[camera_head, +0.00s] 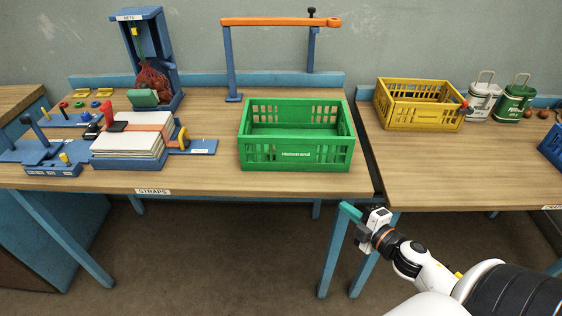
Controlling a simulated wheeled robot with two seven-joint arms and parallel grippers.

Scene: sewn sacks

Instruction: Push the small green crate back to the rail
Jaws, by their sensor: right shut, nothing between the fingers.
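The small green crate (296,158) stands upright and looks empty on the wooden table, close to its front right part. A strip of bare table lies between its front wall and the table's front edge. The blue rail (203,81) runs along the back edge of the table, with a gap of bare wood between it and the crate. My right gripper (349,211) is shut and empty, in front of the table's right corner and below the crate, apart from it. My left gripper is not in view.
An orange bar on blue posts (280,21) stands behind the crate. A strapping jig with a stack of sheets (130,148) is left of it. On the right table are a yellow crate (420,103) and two tins. A narrow gap (366,150) separates the tables.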

